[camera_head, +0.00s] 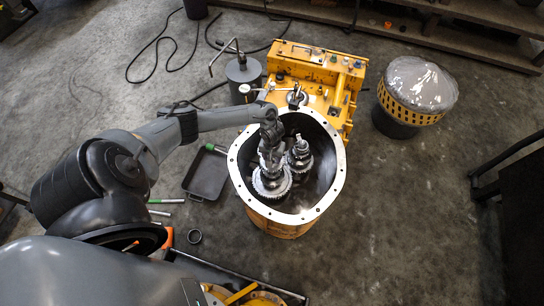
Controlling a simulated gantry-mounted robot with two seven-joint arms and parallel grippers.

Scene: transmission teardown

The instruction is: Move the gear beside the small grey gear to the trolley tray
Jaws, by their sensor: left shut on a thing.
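My left gripper (270,163) reaches down into the open yellow transmission housing (287,218) with its pale flange rim. It is shut on a grey toothed gear (271,185), which it partly covers from above. A second, slimmer stack of grey gears (300,157) stands upright just right of the gripper, inside the same housing. I cannot tell whether the held gear still touches the housing floor. A dark edge with yellow parts at the bottom, possibly the trolley tray (283,291), is cut off by the frame. My right gripper is not in view.
A black pan (207,174) lies on the floor left of the housing. A grey canister (243,76) and a yellow machine block (318,66) stand behind it. A plastic-covered drum (416,92) stands at right. The floor right of the housing is clear.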

